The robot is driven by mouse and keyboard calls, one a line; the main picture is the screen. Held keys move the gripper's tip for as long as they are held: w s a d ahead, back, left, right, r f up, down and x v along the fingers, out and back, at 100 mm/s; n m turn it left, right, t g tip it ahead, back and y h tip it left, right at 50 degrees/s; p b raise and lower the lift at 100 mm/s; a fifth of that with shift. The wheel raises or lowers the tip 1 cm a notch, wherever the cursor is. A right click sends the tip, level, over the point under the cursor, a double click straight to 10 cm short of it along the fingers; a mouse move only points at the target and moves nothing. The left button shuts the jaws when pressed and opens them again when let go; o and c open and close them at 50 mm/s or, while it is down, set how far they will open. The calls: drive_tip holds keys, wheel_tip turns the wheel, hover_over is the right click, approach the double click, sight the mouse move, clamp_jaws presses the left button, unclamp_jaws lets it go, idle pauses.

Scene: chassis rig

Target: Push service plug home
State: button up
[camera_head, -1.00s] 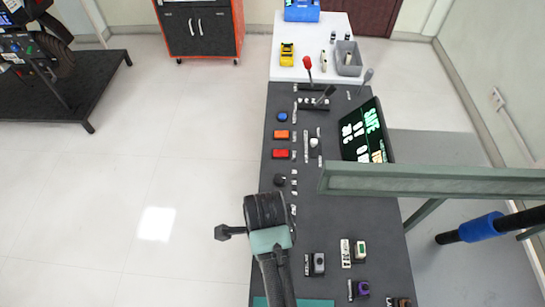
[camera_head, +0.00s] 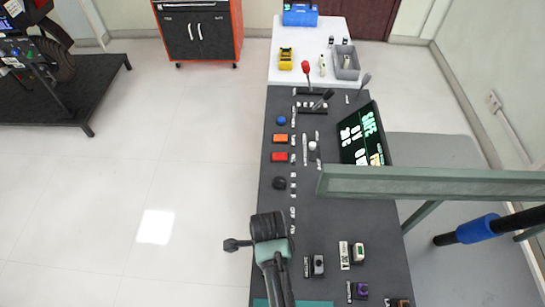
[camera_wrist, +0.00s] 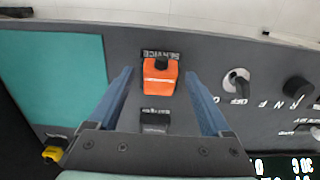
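The service plug (camera_wrist: 160,75) is an orange block with a black knob on top, beside a white SERVICE label (camera_wrist: 160,55) on the dark panel. In the wrist view it stands between the two blue fingers of my gripper (camera_wrist: 159,73). The fingers are apart, with a gap on each side of the plug. I cannot tell how deep the plug sits in its socket. A dark labelled block (camera_wrist: 155,120) shows closer to the gripper's base. In the head view my arm hides the plug and the fingertips.
A key switch (camera_wrist: 237,84) and a black rotary knob (camera_wrist: 297,90) lie right of the plug. A teal plate (camera_wrist: 58,75) is at left. In the head view a green beam (camera_head: 430,182) crosses the dark console, near a lit screen (camera_head: 366,137). Several buttons line the console's left edge.

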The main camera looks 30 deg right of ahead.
clamp_jaws()
